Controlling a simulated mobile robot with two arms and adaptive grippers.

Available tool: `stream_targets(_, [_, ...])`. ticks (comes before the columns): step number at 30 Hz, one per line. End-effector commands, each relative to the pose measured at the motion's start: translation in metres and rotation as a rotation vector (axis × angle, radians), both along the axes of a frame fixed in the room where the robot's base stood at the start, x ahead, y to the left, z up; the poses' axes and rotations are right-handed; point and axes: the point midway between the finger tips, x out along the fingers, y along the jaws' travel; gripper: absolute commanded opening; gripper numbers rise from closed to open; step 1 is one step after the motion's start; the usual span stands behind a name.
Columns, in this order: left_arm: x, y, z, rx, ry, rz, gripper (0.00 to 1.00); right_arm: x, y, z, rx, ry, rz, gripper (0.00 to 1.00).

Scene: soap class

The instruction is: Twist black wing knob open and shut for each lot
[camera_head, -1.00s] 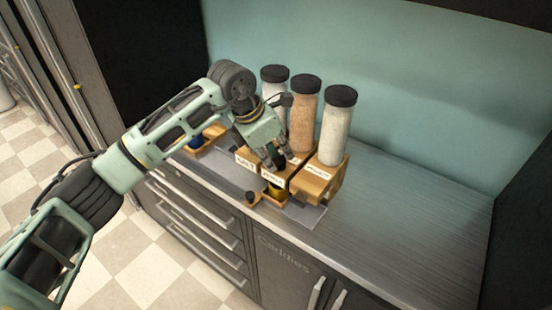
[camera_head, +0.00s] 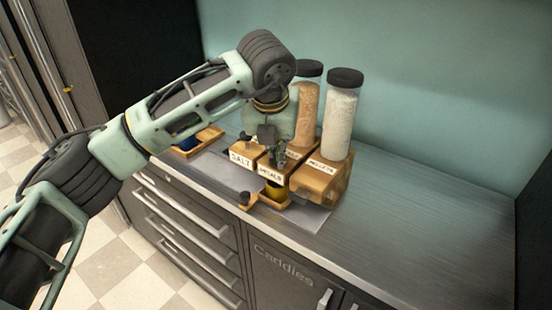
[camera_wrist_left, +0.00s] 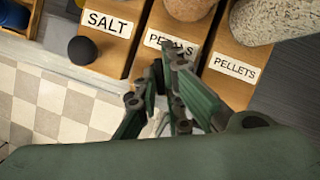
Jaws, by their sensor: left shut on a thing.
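Three wooden dispenser boxes stand on the counter, labelled SALT (camera_head: 240,158), PETALS (camera_head: 271,175) and PELLETS (camera_head: 322,180). They also show in the left wrist view as SALT (camera_wrist_left: 122,50), PETALS (camera_wrist_left: 150,55) and PELLETS (camera_wrist_left: 245,90). My left gripper (camera_head: 272,158) points down at the front of the PETALS box. Its fingers (camera_wrist_left: 168,82) are shut at the PETALS label; the black wing knob between them is mostly hidden. My right gripper is out of view.
A pellet tube (camera_head: 340,118) and a petal tube (camera_head: 308,110) stand on the boxes. A dark round knob (camera_head: 244,198) is at the caddy's left. Another wooden caddy (camera_head: 205,137) holds a blue cup (camera_head: 188,143). The counter on the right (camera_head: 420,220) is clear.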

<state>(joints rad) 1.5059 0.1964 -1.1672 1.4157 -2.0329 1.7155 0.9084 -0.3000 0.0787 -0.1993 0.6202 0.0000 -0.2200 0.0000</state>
Motion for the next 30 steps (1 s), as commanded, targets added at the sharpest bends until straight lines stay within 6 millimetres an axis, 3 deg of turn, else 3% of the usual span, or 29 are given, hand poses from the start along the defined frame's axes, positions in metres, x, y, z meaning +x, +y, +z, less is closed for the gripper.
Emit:
stream_targets(9, [0.0,-0.001,0.0,-0.002,-0.003,0.147,0.0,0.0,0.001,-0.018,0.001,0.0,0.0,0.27])
stream_targets(27, [0.001,-0.001,0.002,-0.003,-0.002,0.187,0.0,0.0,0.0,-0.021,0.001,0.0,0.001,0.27])
stream_targets(28, [0.001,-0.001,0.002,-0.003,-0.002,0.187,0.09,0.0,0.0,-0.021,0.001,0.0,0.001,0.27])
stream_targets(30, [0.0,-0.001,0.002,-0.003,-0.002,0.186,0.15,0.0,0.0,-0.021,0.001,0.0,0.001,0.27])
